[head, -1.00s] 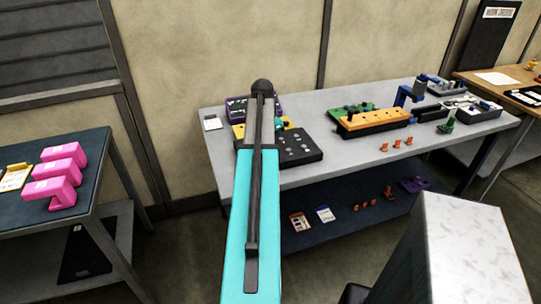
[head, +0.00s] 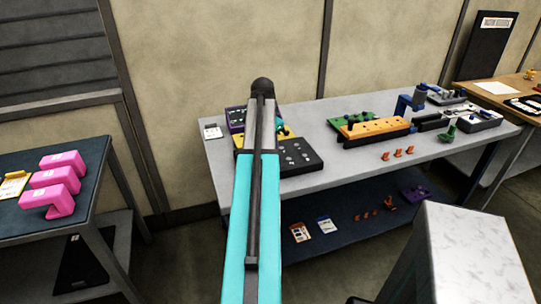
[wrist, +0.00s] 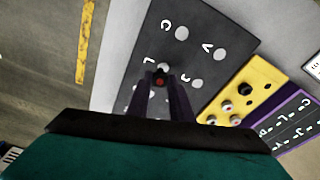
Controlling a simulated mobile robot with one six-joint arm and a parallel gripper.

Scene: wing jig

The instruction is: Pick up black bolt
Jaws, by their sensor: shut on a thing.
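In the wrist view my gripper (wrist: 161,76) points down over a black board with its two dark fingers close together. A small dark bolt (wrist: 160,80) with a red spot on its top sits between the fingertips, and the gripper is shut on it. The black board (wrist: 205,45) has pale round spots and white letters, and one pale spot lies just behind the bolt. I cannot tell whether the bolt touches the board. In the head view the black board (head: 312,160) lies at the table's left end, and my arm hides most of the gripper and the bolt.
A yellow block (wrist: 262,76) with holes and a purple-edged panel (wrist: 292,125) lie beside the board. Farther right on the table (head: 345,172) stand an orange block (head: 375,128), a green block (head: 345,122) and small orange parts (head: 398,153). Pink parts (head: 55,180) lie on the left table.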

